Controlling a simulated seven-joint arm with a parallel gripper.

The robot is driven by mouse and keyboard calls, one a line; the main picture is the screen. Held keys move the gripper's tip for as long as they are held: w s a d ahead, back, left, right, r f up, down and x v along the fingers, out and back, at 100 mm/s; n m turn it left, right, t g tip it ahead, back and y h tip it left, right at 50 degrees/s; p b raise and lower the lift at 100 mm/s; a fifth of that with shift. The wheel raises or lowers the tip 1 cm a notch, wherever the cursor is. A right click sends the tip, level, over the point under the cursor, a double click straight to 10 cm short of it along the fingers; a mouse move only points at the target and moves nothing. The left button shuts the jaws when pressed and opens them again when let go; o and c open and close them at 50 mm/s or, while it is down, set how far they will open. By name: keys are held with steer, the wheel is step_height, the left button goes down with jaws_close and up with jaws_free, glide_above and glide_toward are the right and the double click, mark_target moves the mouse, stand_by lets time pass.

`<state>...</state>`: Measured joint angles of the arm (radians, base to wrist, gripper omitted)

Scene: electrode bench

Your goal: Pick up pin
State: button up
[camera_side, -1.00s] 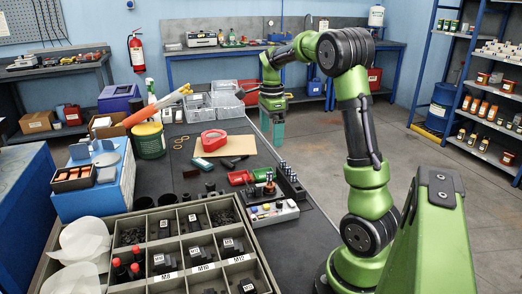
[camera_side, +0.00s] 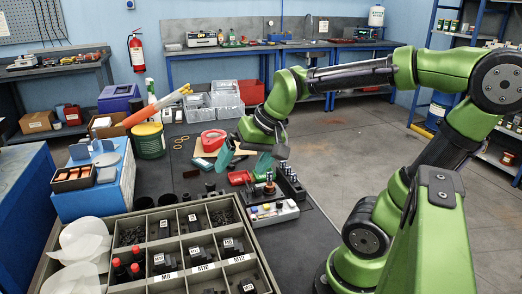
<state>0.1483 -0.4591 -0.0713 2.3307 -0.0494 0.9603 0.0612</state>
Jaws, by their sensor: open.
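My gripper (camera_side: 243,162) is over the right part of the bench, its two teal fingers spread apart with nothing seen between them. It is tilted, and its fingers point down. Below and to its right is a dark rack (camera_side: 296,190) with several small dark upright pieces in it. One upright piece with an orange-brown base (camera_side: 269,187) stands near the rack's left side. These could be pins, but they are too small to tell. The gripper appears apart from them.
A parts bin (camera_side: 165,272) with labelled compartments fills the near bench. A red piece (camera_side: 239,178) lies beside the rack. A control box (camera_side: 272,213) with coloured knobs is in front of it. A red tape dispenser (camera_side: 212,139) and a yellow-green tub (camera_side: 149,141) stand farther back.

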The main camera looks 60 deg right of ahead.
steer(key=s+a+n, duration=0.1)
steer(key=a, duration=0.1)
steer(key=s+a+n+t, duration=0.1)
steer(key=a, duration=0.1)
steer(key=s+a+n, duration=0.1)
steer(key=s+a, duration=0.1)
steer(key=shift+s+r+y, duration=0.1)
steer(key=shift+r+y, duration=0.1)
steer(key=shift+y, duration=0.2)
steer(key=shift+c, duration=0.2)
steer(key=shift+a+r+t, duration=0.15)
steer(key=shift+r+t, duration=0.15)
steer(key=shift+c, duration=1.1)
steer(key=c, duration=0.6)
steer(key=shift+c, duration=0.2)
steer(key=m+g+h, duration=0.1)
steer(key=g+h, duration=0.1)
steer(key=g, duration=0.4)
glide_above(268, 174)
step_height(268, 174, down, 4)
steer(key=d+n+g, duration=0.1)
steer(key=n, duration=0.1)
step_height(268, 174, down, 15)
steer(key=shift+f, duration=0.15)
